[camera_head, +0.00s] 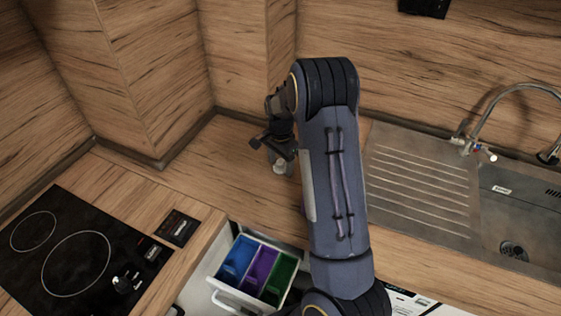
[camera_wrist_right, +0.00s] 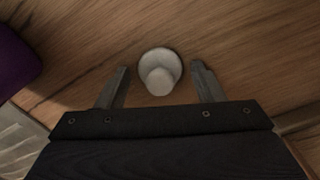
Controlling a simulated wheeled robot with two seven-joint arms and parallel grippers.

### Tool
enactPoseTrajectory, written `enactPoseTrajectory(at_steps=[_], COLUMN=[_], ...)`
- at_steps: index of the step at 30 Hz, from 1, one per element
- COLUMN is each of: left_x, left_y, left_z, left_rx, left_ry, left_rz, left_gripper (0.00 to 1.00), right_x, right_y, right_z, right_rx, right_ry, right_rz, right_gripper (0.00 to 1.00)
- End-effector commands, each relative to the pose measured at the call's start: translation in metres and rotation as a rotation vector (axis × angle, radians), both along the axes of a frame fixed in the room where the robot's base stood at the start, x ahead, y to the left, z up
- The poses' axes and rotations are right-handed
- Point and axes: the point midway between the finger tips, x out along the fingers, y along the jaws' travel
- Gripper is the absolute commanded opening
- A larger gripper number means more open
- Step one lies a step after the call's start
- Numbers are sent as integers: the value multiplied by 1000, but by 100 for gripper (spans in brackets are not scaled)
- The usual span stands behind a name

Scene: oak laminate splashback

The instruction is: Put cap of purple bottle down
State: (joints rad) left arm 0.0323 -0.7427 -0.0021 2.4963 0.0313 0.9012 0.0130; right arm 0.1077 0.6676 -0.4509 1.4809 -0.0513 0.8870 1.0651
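The pale grey-white cap (camera_wrist_right: 160,72) has a round base and a narrower knob. In the right wrist view it is between the two finger tips, with a gap on each side, against the wooden counter. It also shows in the head view (camera_head: 280,167), just below my right gripper (camera_head: 277,153). That gripper is open. Whether the cap fully rests on the counter is hard to tell. A purple thing (camera_wrist_right: 15,62), perhaps the purple bottle, is cut off at the left edge of the wrist view. In the head view my right arm mostly hides that spot. My left gripper is not in view.
An open drawer with blue, purple and green compartments (camera_head: 224,299) is in front of the counter. A black hob (camera_head: 60,255) is at left. A metal sink with drainer (camera_head: 420,180) and tap (camera_head: 500,98) is at right. Clear counter (camera_head: 215,165) lies left of my gripper.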

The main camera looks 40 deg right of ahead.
Motion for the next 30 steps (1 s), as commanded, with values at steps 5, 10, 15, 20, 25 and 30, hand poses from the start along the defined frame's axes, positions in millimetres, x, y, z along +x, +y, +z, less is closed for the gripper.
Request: enactPoseTrajectory(at_steps=[5, 10, 15, 20, 25, 30], left_x=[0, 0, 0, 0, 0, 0], left_y=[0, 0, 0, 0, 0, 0], left_z=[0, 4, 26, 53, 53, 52], left_rx=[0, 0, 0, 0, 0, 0], left_ry=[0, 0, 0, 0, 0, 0], left_rz=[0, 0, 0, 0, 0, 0], left_gripper=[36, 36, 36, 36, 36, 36], right_x=[0, 0, 0, 0, 1, 0], right_y=[0, 0, 0, 0, 0, 0], right_z=[0, 6, 35, 72, 97, 117], right_rx=[0, 0, -1, -1, -2, -1], right_ry=[0, 0, -2, -2, -4, -2], right_rz=[0, 0, 0, 0, 1, 0], right_gripper=[63, 63, 63, 63, 63, 63])
